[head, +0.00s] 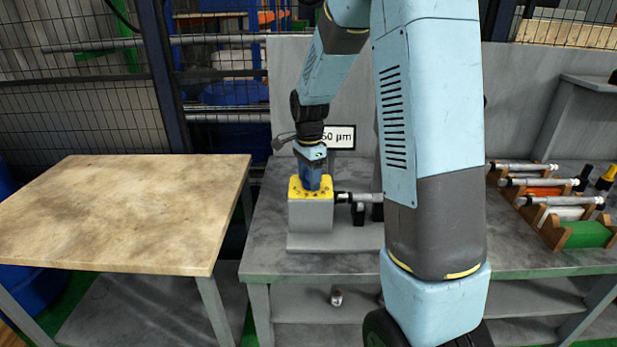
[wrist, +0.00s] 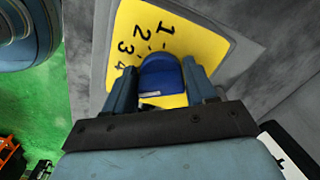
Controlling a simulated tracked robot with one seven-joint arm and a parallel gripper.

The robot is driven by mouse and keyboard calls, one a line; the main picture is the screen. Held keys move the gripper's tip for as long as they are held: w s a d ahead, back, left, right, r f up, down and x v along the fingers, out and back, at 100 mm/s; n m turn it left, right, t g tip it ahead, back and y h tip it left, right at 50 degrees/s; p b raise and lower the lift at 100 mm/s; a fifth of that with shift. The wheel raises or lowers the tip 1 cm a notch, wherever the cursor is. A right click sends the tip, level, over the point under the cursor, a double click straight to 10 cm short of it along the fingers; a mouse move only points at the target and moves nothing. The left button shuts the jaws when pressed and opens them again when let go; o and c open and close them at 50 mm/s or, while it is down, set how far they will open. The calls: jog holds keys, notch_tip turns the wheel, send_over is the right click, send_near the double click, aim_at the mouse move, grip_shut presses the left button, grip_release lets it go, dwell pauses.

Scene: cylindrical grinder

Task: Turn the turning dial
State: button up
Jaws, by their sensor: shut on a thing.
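The turning dial (wrist: 162,76) is a blue knob on a yellow plate (wrist: 190,22) marked with black numbers; 1, 2, 3 and 4 can be read in the wrist view. The yellow plate (head: 298,190) tops a grey block (head: 310,215) on the grey bench. My gripper (wrist: 165,88) points down over the plate, with one finger on each side of the blue knob, shut on it. In the head view my gripper (head: 312,176) hides most of the knob. The rest of the scale is hidden behind my gripper.
A horizontal metal cylinder (head: 356,197) sits just right of the block. A sign reading "50 µm" (head: 341,137) stands behind, its left part covered. Several micrometers (head: 545,182) rest on wooden stands at right. A bare wooden table (head: 120,210) is at left.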

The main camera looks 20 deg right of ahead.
jog(key=shift+w+r+n, duration=0.1)
jog(key=shift+r+n, duration=0.05)
jog(key=shift+n, duration=1.05)
jog(key=o, duration=1)
jog(key=shift+c, duration=0.2)
notch_tip(320, 180, up, 14)
jog(key=shift+f, duration=0.25)
